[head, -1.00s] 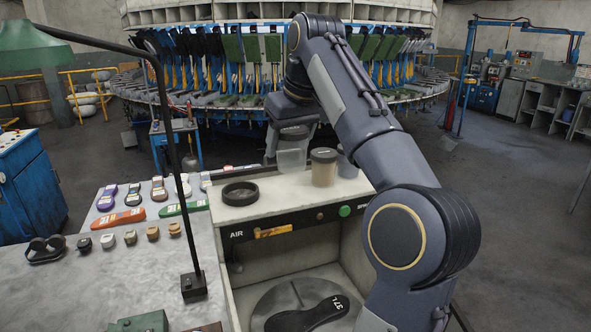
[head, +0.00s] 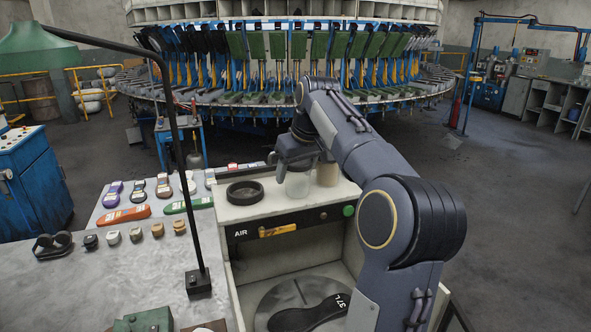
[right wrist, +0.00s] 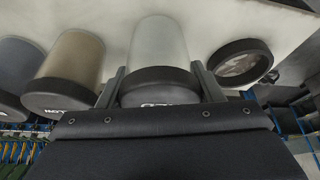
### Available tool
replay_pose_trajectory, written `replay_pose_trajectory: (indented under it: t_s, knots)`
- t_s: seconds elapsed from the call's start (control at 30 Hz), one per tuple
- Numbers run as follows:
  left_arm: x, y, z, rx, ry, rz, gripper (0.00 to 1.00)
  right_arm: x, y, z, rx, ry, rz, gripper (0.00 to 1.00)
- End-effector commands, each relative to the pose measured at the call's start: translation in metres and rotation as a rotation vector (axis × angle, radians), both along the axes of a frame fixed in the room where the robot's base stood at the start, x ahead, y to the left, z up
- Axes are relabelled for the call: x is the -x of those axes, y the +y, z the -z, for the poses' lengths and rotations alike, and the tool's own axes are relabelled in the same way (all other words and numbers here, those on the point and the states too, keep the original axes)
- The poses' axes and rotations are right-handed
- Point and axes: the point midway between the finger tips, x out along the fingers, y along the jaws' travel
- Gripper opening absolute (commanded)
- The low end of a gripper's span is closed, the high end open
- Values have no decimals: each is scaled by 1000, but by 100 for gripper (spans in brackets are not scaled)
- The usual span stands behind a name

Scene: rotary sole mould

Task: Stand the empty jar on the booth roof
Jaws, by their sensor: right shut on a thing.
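The empty jar (head: 298,184) is clear, with a dark lid. It is upright over the booth roof (head: 285,207), between the black ring-shaped dish and a tan jar. My right gripper (head: 296,166) is shut on it from above and behind. The right wrist view shows the clear jar (right wrist: 160,45) between the two fingers, which grip it at its dark lid (right wrist: 160,86). Its base looks at or very near the roof; I cannot tell whether it touches. My left gripper is out of view.
A tan-filled jar (head: 327,175) stands close to the right. A grey jar (right wrist: 20,65) shows beyond it in the wrist view. The black dish (head: 245,192) lies left on the roof. A thin black lamp post (head: 180,160) rises at the left bench.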

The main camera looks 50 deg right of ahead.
Motion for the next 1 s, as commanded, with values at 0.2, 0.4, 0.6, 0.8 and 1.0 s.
replay_pose_trajectory:
  t_s: [0.2, 0.4, 0.6, 0.8, 1.0]
  knots:
    - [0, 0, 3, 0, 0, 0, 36, 0, 0, 4, 0, -1, 0, 32]
    - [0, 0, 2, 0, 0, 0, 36, 0, 0, 3, 0, 1, 0, 69]
    - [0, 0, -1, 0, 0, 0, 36, 0, 0, -1, 0, 0, 0, 69]
    - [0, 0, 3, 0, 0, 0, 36, 9, 3, -25, 2, -5, -1, 69]
    - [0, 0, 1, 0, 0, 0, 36, 25, 7, -67, 2, -6, -1, 69]
